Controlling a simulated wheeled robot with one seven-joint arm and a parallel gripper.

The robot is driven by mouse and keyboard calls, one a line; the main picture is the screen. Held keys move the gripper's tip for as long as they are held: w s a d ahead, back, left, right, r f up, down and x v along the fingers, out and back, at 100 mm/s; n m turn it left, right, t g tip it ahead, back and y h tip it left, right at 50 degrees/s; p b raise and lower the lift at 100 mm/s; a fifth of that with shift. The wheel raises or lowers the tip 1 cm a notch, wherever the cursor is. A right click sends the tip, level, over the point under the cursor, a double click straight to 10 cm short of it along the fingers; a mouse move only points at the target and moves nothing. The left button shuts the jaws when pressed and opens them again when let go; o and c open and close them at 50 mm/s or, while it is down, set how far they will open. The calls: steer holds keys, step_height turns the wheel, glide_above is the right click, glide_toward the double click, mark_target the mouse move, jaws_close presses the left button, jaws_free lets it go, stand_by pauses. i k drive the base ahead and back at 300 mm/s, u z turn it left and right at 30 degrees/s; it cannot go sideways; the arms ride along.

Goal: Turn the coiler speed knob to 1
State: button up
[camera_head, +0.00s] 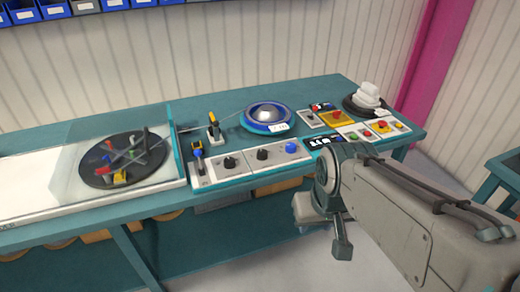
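A row of control panels runs along the front of the teal bench. It has a black knob (230,162) on the left plate, a second black knob (262,154) on the middle plate and a blue knob (291,147) to its right. The labels and pointer marks are too small to read, so I cannot tell which knob is the coiler speed knob or its setting. My arm reaches in from the lower right. My gripper (342,243) seems to hang at its end, in front of the bench edge and apart from the knobs. Its fingers cannot be made out clearly.
A black turntable (126,160) with coloured parts stands behind a clear guard (75,172) at left. Levers (213,130) and a blue-rimmed reel (266,117) stand behind the knobs. Red and yellow buttons (381,126) are at right. The bench's back strip (185,107) is partly clear.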

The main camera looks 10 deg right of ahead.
mark_target(262, 154)
steer(key=u, duration=0.5)
steer(key=i, duration=1.1)
steer(key=z, duration=0.6)
